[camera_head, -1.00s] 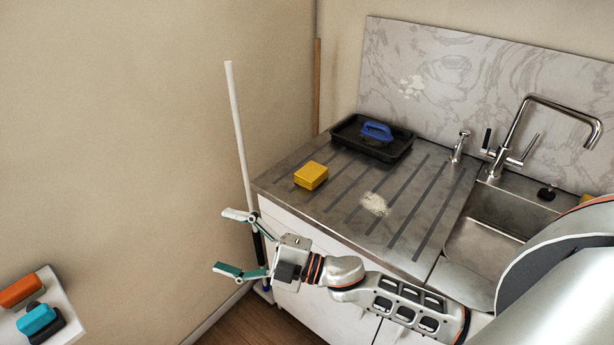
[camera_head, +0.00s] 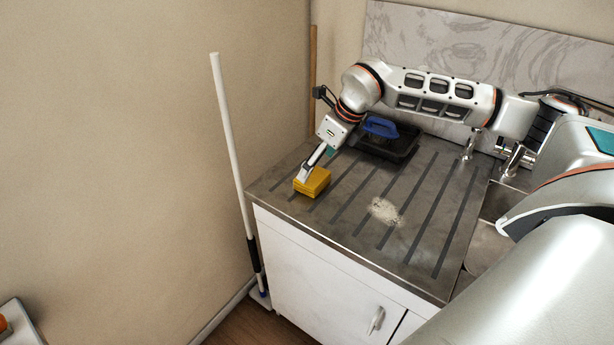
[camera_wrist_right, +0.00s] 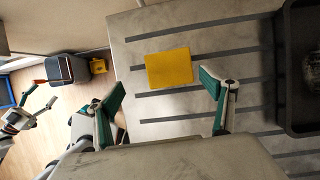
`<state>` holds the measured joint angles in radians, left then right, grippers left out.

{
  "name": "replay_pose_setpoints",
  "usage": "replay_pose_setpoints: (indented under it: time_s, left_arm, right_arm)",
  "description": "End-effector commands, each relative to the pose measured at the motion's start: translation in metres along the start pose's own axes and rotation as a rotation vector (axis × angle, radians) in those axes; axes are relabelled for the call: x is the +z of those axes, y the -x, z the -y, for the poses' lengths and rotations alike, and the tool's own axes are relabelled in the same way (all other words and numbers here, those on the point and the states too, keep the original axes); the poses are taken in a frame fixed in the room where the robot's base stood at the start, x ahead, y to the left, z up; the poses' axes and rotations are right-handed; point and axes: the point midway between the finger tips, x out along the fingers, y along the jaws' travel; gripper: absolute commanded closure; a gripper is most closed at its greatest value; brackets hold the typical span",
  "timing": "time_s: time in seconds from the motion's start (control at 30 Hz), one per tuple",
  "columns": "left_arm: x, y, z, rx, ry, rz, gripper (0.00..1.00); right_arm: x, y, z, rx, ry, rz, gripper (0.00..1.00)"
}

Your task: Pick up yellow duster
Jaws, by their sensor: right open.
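The yellow duster (camera_head: 313,182), a small yellow block, lies on the ribbed metal drainboard near its left edge. It also shows in the right wrist view (camera_wrist_right: 169,68). My right gripper (camera_head: 306,176) points down at the duster from above, its near finger overlapping the duster in the head view. In the right wrist view my right gripper (camera_wrist_right: 172,82) is open, with the duster just ahead of and between the fingers. Whether a finger touches it I cannot tell. My left gripper is not in the head view; a gripper at the left of the wrist view may be it.
A black tray (camera_head: 400,150) with a blue-handled brush (camera_head: 380,127) stands behind the duster. A white pole (camera_head: 232,150) leans at the cabinet's left. A pale powdery patch (camera_head: 384,211) lies on the drainboard. The tap and sink are partly behind my right arm.

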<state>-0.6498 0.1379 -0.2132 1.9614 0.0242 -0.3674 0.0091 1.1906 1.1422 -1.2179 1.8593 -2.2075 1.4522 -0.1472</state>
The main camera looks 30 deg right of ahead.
Motion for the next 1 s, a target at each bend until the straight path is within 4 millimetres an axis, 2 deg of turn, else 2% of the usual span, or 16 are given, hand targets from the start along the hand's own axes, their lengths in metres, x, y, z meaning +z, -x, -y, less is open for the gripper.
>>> replay_pose_setpoints:
  time_s: [0.07,0.17,0.43,0.7,1.0]
  left_arm:
    - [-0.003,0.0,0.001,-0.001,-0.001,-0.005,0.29]
    - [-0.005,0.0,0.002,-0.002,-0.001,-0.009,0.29]
    - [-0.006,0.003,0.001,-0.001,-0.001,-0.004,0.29]
    - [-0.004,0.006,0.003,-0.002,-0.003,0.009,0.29]
    - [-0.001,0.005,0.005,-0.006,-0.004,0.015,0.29]
  right_arm:
    - [-0.002,0.004,0.011,-0.031,-0.003,-0.005,0.18]
    - [-0.003,-0.003,0.014,-0.041,-0.004,-0.01,0.18]
    - [-0.004,-0.03,0.014,-0.038,-0.004,-0.009,0.18]
    - [-0.006,-0.066,0.016,-0.038,-0.005,-0.008,0.18]
    - [-0.006,-0.072,0.016,-0.038,-0.004,-0.006,0.18]
